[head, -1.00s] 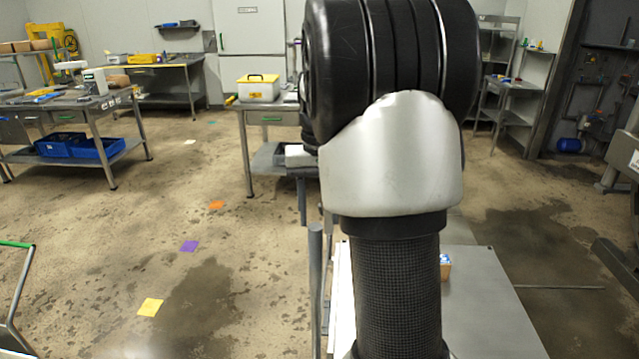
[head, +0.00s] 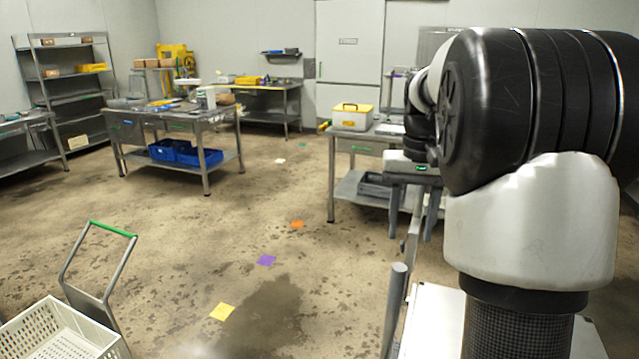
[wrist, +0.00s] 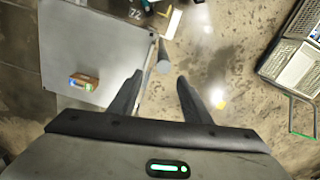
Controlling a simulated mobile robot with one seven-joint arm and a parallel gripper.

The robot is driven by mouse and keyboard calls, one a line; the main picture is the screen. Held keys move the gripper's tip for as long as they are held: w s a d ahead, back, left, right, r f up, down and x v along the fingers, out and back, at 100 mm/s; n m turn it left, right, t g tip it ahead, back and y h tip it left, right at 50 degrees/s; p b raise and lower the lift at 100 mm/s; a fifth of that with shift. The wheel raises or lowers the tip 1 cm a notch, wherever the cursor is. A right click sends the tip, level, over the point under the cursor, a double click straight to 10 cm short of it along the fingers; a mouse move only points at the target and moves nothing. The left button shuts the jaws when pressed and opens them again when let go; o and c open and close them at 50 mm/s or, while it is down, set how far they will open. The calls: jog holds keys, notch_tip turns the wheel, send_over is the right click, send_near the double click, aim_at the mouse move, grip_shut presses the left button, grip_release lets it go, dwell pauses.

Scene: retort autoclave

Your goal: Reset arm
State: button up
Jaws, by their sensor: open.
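My arm fills the right of the head view. My gripper (head: 408,238) hangs from it, fingers pointing down, in front of the table with the yellow-lidded box. In the wrist view my gripper (wrist: 160,78) has its two dark fingers spread apart with nothing between them. The rounded end of a grey post (wrist: 162,63) shows beyond the fingertips, and the post (head: 394,310) also stands below the gripper in the head view. A small orange, white and blue box (wrist: 83,82) lies on a grey flat surface (wrist: 85,40) to the left of the fingers.
A steel table (head: 345,146) carries a white box with a yellow lid (head: 352,117). Another workbench (head: 150,121) holds blue crates (head: 185,152) on its lower shelf. A trolley with a green handle (head: 112,228) and pale basket (head: 62,335) stands front left. Open floor lies between, with coloured markers.

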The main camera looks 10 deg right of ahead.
jog(key=s+a+r+n+t+p, duration=0.2)
jog(key=s+a+r+t+p, duration=0.15)
jog(key=s+a+r, duration=0.55)
jog(key=s+a+f+n+t+p, duration=0.2)
jog(key=s+a+f, duration=0.1)
jog(key=s+a, duration=0.4)
jog(key=s, duration=0.3)
jog(key=shift+s+a+f+n+p, duration=0.15)
jog(key=shift+s+a+n+p, duration=0.15)
jog(key=shift+s+p, duration=0.1)
jog(key=shift+c, duration=0.4)
